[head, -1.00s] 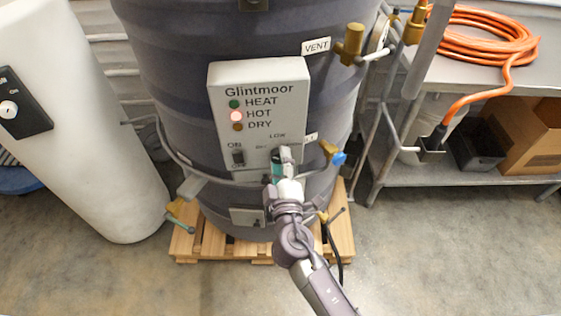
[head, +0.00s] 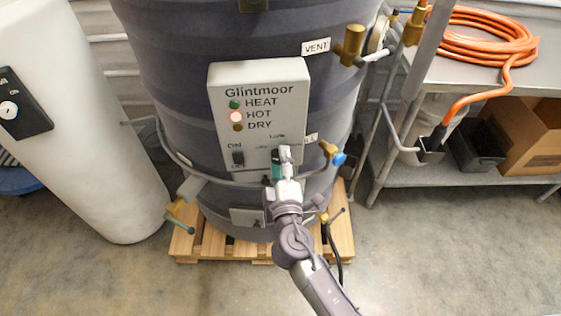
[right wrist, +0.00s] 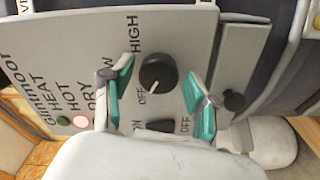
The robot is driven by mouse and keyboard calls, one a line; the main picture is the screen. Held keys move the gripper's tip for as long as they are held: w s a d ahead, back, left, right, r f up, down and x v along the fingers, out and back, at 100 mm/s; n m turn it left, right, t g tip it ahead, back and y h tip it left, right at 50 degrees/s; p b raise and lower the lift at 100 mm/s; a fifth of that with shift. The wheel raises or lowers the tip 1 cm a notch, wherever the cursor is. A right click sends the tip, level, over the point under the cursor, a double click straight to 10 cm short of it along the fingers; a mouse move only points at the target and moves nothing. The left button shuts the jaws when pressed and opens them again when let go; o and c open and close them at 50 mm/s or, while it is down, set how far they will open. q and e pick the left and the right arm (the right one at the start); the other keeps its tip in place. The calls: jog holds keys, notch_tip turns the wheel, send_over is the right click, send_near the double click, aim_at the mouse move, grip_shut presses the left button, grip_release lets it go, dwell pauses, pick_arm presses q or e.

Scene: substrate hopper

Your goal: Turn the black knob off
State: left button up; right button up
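The black knob (right wrist: 158,73) sits on the grey Glintmoor control panel (head: 290,85), near the HIGH, LOW and OFF lettering. In the right wrist view its white mark faces down and slightly left, near the word OFF. My right gripper (head: 282,163) is at the lower right of the panel and hides the knob in the head view. Its teal-padded fingers are apart, one on each side of the knob, with visible gaps. A black ON/OFF rocker switch (head: 238,158) is at the panel's lower left. My left gripper is out of view.
The panel is on a large dark drum standing on a wooden pallet (head: 195,245). Brass valves (head: 349,45) and pipes stick out at the drum's right. A metal bench with an orange hose (head: 480,40) stands at the right. Open floor lies in front.

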jog(key=s+d, duration=0.1)
jog(key=s, duration=1.1)
jog(key=shift+d, duration=0.15)
dwell(0.3)
jog(key=s+d+f+m+g, duration=0.1)
jog(key=s+d+f+g, duration=0.2)
jog(key=f, duration=0.9)
jog(key=s+d+f+m+g+h, duration=0.1)
jog(key=s+d+f+m+g, duration=0.2)
jog(key=f, duration=0.9)
jog(key=s+d+f+g, duration=0.3)
jog(key=f+g, duration=0.1)
jog(key=f, duration=0.8)
jog(key=s+d+f+m+g, duration=0.2)
jog(key=s+d+f+m, duration=0.1)
jog(key=s, duration=0.5)
jog(key=s+d+f+m+g, duration=0.2)
jog(key=s+d+f+m, duration=0.1)
jog(key=s+d+f, duration=0.2)
jog(key=s+d+f+m+g, duration=0.3)
jog(key=s+d+f, duration=0.2)
jog(key=s+f, duration=0.3)
jog(key=s, duration=0.3)
jog(key=shift+h, duration=0.4)
